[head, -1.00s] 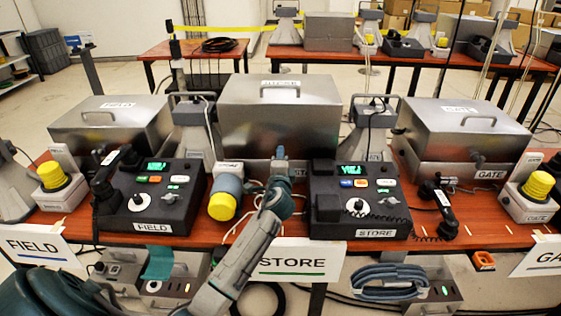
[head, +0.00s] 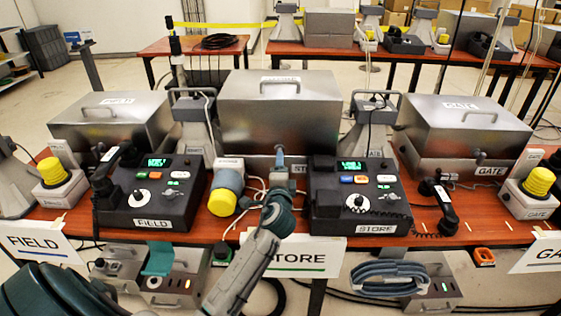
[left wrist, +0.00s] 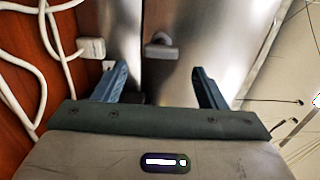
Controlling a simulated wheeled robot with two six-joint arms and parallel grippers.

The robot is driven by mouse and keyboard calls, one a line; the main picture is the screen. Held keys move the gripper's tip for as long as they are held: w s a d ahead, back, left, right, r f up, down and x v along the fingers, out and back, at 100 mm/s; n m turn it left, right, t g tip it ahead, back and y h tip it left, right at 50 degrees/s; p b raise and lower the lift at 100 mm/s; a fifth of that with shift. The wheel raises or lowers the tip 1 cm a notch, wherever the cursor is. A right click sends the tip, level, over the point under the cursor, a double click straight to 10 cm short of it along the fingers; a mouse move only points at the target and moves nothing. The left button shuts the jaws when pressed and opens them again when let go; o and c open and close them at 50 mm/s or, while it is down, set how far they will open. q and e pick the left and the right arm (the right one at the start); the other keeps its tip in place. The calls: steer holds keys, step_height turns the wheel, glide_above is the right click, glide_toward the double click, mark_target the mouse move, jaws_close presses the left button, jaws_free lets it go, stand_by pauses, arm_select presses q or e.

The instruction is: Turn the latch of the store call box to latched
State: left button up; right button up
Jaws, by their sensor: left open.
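The store call box (head: 250,120) is the large metal box in the middle of the table, with a handle on its lid and a label on its lower front partly hidden by my arm. My left gripper (head: 280,152) is at the front of this box, seen nearly edge-on in the head view. In the left wrist view the left gripper (left wrist: 160,75) is open, with its two blue fingers apart. A small grey latch knob (left wrist: 160,48) on the metal face shows beyond and between the fingertips, apart from them. The latch is hidden in the head view. My right gripper is not in view.
White cables (left wrist: 48,60) lie on the table beside the box. The field box (head: 110,120) and gate box (head: 465,125) stand on either side.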

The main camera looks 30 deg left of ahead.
arm_select(q)
steer(key=shift+v, duration=1.95)
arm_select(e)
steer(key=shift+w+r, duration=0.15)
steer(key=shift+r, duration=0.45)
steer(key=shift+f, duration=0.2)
